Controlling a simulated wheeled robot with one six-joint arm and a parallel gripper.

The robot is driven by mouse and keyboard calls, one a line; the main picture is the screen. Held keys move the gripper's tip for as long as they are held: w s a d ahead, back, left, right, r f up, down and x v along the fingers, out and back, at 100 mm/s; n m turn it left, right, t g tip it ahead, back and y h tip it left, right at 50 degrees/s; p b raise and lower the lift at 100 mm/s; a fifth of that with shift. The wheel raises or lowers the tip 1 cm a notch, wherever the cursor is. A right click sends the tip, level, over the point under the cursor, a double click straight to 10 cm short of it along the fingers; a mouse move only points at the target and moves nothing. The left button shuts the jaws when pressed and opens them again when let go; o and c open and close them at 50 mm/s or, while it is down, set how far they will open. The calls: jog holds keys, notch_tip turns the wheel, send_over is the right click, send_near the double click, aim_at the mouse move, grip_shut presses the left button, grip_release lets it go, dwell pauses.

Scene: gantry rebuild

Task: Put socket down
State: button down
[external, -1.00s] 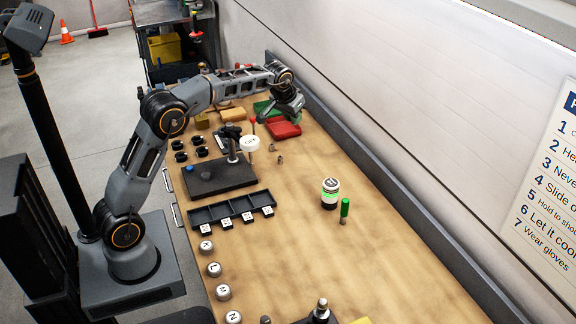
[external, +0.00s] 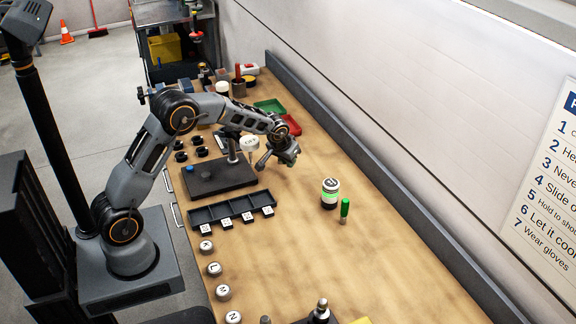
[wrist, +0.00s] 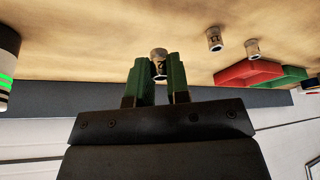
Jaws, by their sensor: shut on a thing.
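My gripper (wrist: 158,78) is shut on a small metal socket (wrist: 159,60) with a dark number on its side. The socket sits between the green fingertips in the wrist view. In the external view my gripper (external: 287,160) hangs low over the bench, right of the dark block with a post (external: 222,180). The held socket is hidden there, and I cannot tell whether it touches the bench. Two more small sockets stand on the bench in the wrist view, one nearer (wrist: 214,40) and one beside it (wrist: 253,49).
A dark slotted tray (external: 205,214) with white tags lies in front of the block. A black-and-white canister (external: 330,194) and a green-handled tool (external: 345,208) stand to the right. Red (wrist: 247,73) and green trays lie behind.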

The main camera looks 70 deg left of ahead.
aim_at(291, 175)
jog(key=shift+f+p, duration=0.4)
jog(key=shift+f, duration=1.7)
jog(key=shift+f, duration=0.15)
jog(key=c, duration=1.1)
grip_release()
